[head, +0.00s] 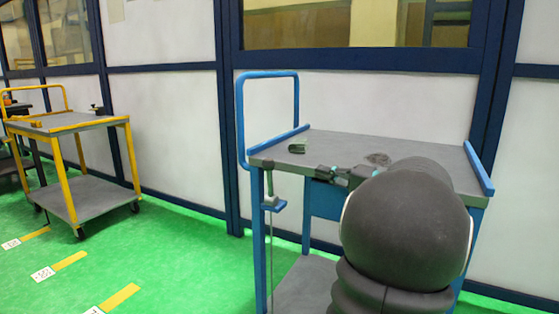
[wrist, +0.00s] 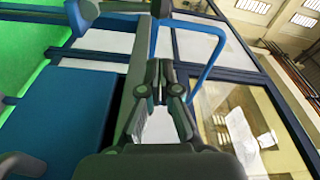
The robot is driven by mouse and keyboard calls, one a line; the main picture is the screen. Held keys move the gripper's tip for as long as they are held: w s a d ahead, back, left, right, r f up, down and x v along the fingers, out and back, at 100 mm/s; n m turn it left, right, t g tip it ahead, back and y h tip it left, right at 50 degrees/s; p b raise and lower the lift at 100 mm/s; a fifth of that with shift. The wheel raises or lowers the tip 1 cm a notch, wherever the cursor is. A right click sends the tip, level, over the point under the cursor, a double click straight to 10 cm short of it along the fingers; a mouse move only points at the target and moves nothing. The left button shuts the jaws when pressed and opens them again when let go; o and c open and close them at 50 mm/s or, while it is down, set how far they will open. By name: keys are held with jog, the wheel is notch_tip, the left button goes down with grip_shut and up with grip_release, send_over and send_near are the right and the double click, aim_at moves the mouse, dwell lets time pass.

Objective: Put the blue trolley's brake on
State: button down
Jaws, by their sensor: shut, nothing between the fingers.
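The blue trolley (head: 330,142) stands at the right in the head view, with a grey top and a blue tube handle (head: 239,115) at its left end. A small blue bracket with a grey knob (head: 272,203) sits on its front left post, with a thin rod or cable below; it looks like the brake control, but its setting cannot be told. My gripper (head: 322,172) is shut and empty at the trolley's front edge, to the right of and above that bracket. The wrist view shows the closed fingers (wrist: 158,72) and the handle (wrist: 212,60) beyond.
A small green object (head: 297,146) and a dark flat item (head: 378,158) lie on the trolley top. A yellow trolley (head: 75,125) stands at the left. A white and blue wall (head: 160,95) is behind. The green floor (head: 170,245) left of the blue trolley is clear.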

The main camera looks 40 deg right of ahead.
jog(key=p, duration=0.2)
send_over(269, 182)
jog(key=d, duration=0.4)
jog(key=shift+s+a+r, duration=0.1)
jog(key=shift+a+r, duration=0.1)
jog(key=shift+b, duration=0.45)
